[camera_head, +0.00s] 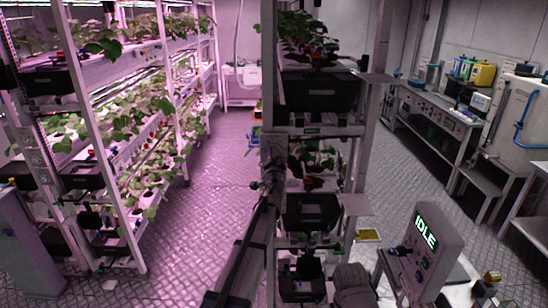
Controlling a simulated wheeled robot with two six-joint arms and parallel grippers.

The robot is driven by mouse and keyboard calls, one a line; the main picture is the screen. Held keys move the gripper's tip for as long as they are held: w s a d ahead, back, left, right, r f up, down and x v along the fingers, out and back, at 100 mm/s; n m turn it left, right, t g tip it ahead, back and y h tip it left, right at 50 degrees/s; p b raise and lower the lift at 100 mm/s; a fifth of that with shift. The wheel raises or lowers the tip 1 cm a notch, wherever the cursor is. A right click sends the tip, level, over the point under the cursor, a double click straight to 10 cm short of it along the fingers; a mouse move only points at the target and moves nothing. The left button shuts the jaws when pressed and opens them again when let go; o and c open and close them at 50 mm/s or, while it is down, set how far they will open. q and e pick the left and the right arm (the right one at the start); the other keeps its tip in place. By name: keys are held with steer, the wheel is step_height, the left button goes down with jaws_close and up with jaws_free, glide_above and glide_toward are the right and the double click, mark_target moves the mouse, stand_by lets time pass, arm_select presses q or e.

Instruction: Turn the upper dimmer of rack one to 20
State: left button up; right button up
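A dark rack (268,75) stands upright in the middle, with dark boxes and plants on its levels. My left arm rises from the bottom centre, and my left gripper (270,178) is at the post of this rack, at mid height. It is small and dark against the post, so I cannot tell whether its fingers are open or touch anything. A second rack (95,130), lit pink, stands at the left with leafy plants. I cannot make out a dimmer knob or its reading, nor which rack is rack one. My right gripper does not show.
A panel (432,250) with a screen reading IDLE stands at the lower right. A long bench (440,112) and a white tank (522,120) line the right wall. The aisle floor (215,170) between the racks is mostly clear.

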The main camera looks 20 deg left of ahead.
arm_select(q)
steer(key=shift+o, duration=1)
steer(key=v, duration=0.7)
steer(key=shift+s, duration=0.4)
steer(key=shift+d, duration=0.15)
